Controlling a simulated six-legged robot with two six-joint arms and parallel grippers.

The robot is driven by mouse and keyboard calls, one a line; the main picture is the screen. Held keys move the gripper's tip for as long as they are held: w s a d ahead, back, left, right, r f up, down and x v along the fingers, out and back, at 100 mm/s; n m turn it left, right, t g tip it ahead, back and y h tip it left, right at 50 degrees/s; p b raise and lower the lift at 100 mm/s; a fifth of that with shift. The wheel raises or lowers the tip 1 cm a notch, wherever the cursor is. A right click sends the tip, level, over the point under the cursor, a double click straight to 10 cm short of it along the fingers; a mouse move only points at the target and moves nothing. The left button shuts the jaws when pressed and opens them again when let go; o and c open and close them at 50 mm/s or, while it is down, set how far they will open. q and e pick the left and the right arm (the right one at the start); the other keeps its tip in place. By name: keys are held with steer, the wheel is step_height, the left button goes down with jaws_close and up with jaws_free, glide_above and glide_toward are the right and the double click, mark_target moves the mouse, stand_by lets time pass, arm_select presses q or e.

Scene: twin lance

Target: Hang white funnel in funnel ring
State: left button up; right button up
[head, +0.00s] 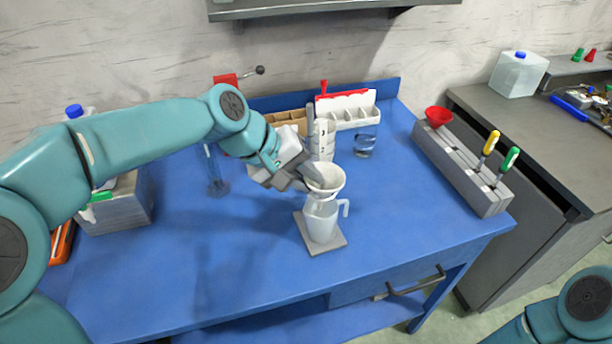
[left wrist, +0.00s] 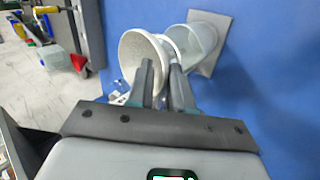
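The white funnel (head: 328,177) is above a white jug (head: 321,222) standing on a grey square plate (head: 337,243). The funnel's wide mouth faces up. My left gripper (head: 308,178) is at its left side, with the fingers closed on its wall. The left wrist view shows the funnel (left wrist: 138,50) at the fingertips (left wrist: 160,72). A pale ring (left wrist: 173,42) shows between funnel and jug (left wrist: 203,42); I cannot tell whether the funnel touches it. My right gripper is out of view; only part of that arm shows at the lower right.
Behind stand a white compartment rack (head: 352,117) and a glass beaker (head: 364,145). At the right is a grey block (head: 465,170) holding a red funnel (head: 438,115) and screwdrivers. The blue table (head: 400,215) is clear right of the jug.

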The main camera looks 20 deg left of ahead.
arm_select(q)
steer(key=shift+s+f, duration=0.2)
steer(key=shift+f, duration=0.25)
steer(key=p+v, duration=0.1)
steer(key=v, duration=1.6)
steer(key=shift+w+d+r, duration=0.2)
steer(key=shift+w, duration=0.1)
steer(key=shift+r+p, duration=0.1)
steer(key=shift+p, duration=0.2)
